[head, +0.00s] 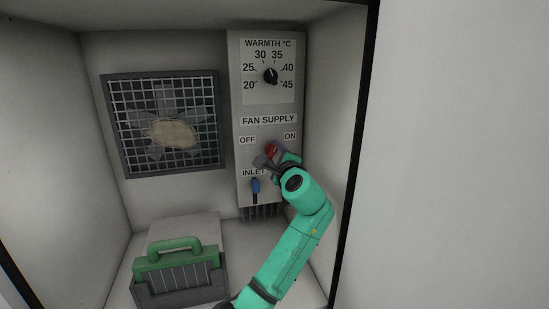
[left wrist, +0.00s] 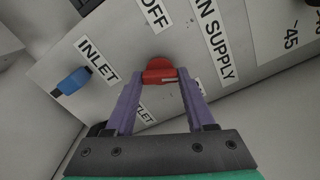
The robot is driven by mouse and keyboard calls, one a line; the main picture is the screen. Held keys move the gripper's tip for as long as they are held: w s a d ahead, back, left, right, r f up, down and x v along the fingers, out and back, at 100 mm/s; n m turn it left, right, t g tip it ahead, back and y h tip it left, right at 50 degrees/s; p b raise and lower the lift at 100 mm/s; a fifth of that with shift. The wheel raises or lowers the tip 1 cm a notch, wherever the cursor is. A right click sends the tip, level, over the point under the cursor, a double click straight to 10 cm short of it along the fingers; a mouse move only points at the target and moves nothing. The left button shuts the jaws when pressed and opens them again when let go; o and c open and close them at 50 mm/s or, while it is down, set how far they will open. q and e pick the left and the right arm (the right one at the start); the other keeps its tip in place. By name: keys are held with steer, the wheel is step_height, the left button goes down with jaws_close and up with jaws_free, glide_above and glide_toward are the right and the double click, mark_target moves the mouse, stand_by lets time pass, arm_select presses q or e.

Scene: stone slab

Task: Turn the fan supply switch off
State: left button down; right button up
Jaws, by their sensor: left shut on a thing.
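The red fan supply switch (head: 271,149) is on the grey control panel (head: 245,185), below the FAN SUPPLY label. It lies between the OFF label (head: 247,140) and the ON label (head: 290,136). My left gripper (head: 268,158) reaches it from below and partly covers it. In the left wrist view, the red switch (left wrist: 159,73) is between the two purple fingertips of my left gripper (left wrist: 160,80), which is shut on it. I cannot tell for certain which label the switch points to. My right gripper is not in view.
A black warmth dial (head: 271,76) is higher on the panel. A caged fan (head: 165,122) is on the back wall. A grey box with a green handle (head: 175,245) stands on the floor at left.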

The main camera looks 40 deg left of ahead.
arm_select(q)
steer(key=n+b, duration=0.1)
steer(key=n, duration=0.1)
steer(key=n+b, duration=0.1)
steer(key=n, duration=0.1)
steer(key=n+b, duration=0.1)
steer(key=n, duration=0.1)
steer(key=shift+f+n, duration=0.25)
steer(key=shift+n, duration=0.05)
steer(key=n+b, duration=0.2)
steer(key=n, duration=0.1)
steer(key=shift+r+n+b, duration=0.1)
steer(key=shift+n+b, duration=0.85)
steer(key=shift+n, duration=0.75)
steer(key=shift+c, duration=1.2)
jaws_free()
steer(key=shift+r, duration=0.1)
